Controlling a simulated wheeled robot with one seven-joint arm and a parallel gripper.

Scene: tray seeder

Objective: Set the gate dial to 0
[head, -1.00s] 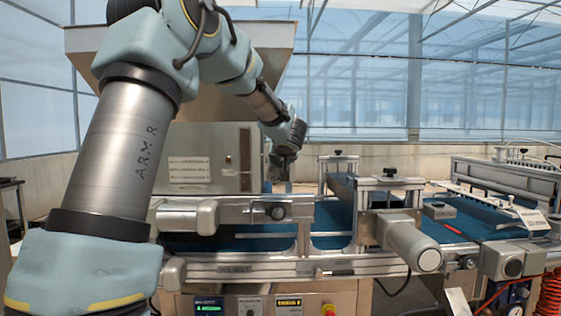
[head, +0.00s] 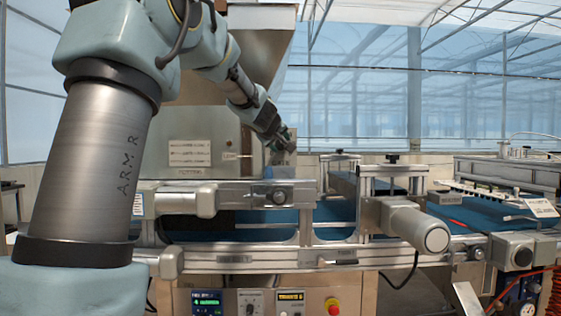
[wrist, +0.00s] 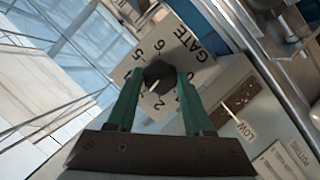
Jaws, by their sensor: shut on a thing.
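In the wrist view the gate dial is a pale plate (wrist: 191,59) marked GATE, with numbers around a dark round knob (wrist: 158,73). A white pointer line on the knob aims down and left, close to the 2 on its left side. My gripper (wrist: 157,78) has its two green fingers on either side of the knob and is shut on it. Some numbers are partly hidden by the fingers. In the head view my gripper (head: 280,150) is at the right side of the hopper housing, where the dial is too small to read.
A slot marked LOW (wrist: 239,97) and a POTTING label are on the panel beside the dial. Below my gripper runs the blue conveyor belt (head: 335,212) with metal rails. A cylindrical motor (head: 420,230) sticks out to the right. A red button (head: 332,307) is on the control panel.

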